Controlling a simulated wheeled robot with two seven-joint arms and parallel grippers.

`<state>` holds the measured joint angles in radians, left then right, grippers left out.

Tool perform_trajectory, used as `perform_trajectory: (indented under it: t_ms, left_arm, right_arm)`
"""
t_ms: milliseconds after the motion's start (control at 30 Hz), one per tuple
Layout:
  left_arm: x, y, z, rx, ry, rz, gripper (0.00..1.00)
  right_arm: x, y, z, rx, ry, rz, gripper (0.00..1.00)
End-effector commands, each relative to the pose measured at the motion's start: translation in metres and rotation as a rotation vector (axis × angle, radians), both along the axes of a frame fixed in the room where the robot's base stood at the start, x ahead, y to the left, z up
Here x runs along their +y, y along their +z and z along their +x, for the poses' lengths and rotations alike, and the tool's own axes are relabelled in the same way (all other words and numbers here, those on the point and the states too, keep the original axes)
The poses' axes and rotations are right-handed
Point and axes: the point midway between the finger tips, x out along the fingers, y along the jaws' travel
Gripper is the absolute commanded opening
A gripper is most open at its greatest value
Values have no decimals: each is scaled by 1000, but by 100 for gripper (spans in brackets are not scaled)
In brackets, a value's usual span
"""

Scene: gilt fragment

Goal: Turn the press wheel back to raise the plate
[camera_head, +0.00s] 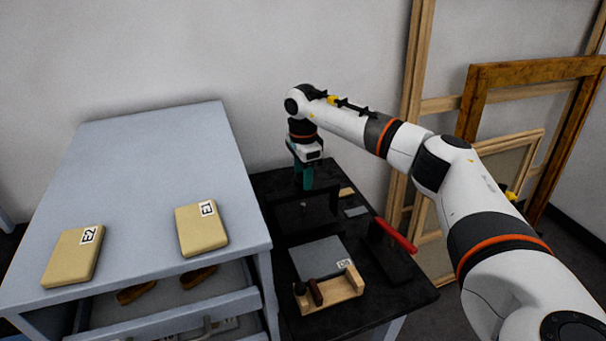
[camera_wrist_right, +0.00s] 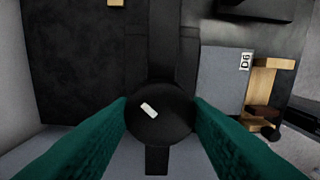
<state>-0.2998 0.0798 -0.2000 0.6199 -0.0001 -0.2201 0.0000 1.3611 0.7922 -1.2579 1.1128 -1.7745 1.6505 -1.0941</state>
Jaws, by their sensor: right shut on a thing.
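My right gripper (camera_head: 304,178) reaches down over the black press (camera_head: 318,205) at the back of the dark table. In the right wrist view its two teal fingers (camera_wrist_right: 161,104) stand on either side of the round black press wheel (camera_wrist_right: 160,128), shut on it. The wheel bears a short white mark, slanting down to the right. The gripper covers the wheel in the head view. The press plate cannot be told apart from the black frame, so its height is not clear. My left gripper is not in view.
A grey cabinet (camera_head: 150,160) with two labelled tan blocks stands left. Wooden frames (camera_head: 530,72) lean behind on the right.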

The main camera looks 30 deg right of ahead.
Motion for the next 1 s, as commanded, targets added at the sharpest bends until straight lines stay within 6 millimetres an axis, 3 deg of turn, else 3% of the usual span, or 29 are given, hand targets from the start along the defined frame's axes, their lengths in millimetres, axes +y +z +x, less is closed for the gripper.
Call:
perform_trajectory:
  t_ms: [300, 833, 867, 967, 1000]
  left_arm:
    - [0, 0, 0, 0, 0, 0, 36]
    - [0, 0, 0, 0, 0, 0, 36]
    - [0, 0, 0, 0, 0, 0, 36]
    - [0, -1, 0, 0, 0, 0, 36]
    - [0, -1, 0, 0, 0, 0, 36]
  right_arm:
    - [-1, 2, 1, -5, 110, 1, 20]
    - [-1, 2, 1, -6, 128, 0, 20]
    - [-1, 2, 1, -6, 128, 0, 48]
    - [-1, 2, 1, -4, 128, 0, 64]
    - [-1, 2, 1, -4, 128, 0, 65]
